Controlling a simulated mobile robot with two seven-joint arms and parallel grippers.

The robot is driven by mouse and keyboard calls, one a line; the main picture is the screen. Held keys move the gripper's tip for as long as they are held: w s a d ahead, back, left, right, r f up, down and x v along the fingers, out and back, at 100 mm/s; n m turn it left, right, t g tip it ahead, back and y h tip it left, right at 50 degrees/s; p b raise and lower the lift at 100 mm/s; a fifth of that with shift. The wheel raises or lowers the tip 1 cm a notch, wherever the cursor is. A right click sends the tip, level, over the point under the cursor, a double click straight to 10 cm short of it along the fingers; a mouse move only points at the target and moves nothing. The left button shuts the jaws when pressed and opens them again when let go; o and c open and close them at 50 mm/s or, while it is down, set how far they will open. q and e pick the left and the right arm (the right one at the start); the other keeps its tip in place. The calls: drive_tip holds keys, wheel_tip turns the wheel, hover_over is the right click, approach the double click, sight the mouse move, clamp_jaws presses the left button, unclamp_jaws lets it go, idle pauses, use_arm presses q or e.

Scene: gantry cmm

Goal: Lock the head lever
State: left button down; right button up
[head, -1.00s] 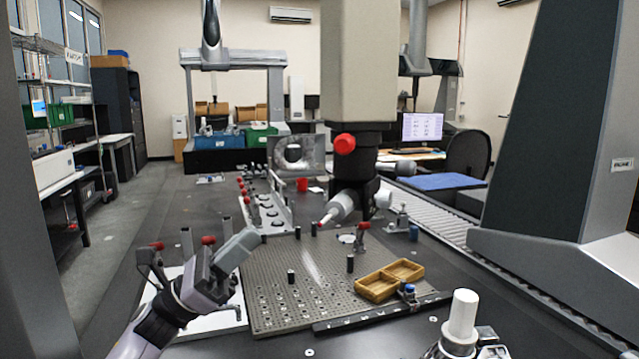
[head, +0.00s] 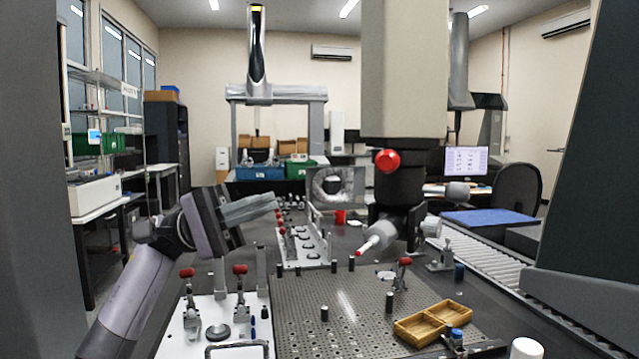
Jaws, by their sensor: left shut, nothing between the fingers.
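The measuring head is a black block (head: 398,189) hanging under the thick beige column (head: 412,70). A red knob (head: 387,161), which looks like the end of the head lever, sticks out of its front face. The lever's arm is hidden behind the knob. Below it, a light grey probe body with a thin stylus (head: 375,240) points down and left. My left gripper (head: 272,202) is shut and empty, raised in the air left of the head. It points right, lower than the red knob and clearly apart from it. My right gripper is not in view.
A perforated plate (head: 345,325) with dark posts and a wooden tray (head: 433,322) lies below the head. Red-knobbed clamps stand on a white plate (head: 180,335) at lower left. A large grey upright (head: 590,170) fills the right. Open air lies between my left gripper and the head.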

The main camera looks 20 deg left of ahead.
use_arm(q)
drive_tip(key=p, duration=0.3)
approach(377, 166)
drive_tip(key=x, duration=0.5)
drive_tip(key=shift+w+d+r, duration=0.35)
drive_tip(key=shift+w+d, duration=0.15)
drive_tip(key=shift+d, duration=0.25)
drive_tip(key=shift+d, duration=0.1)
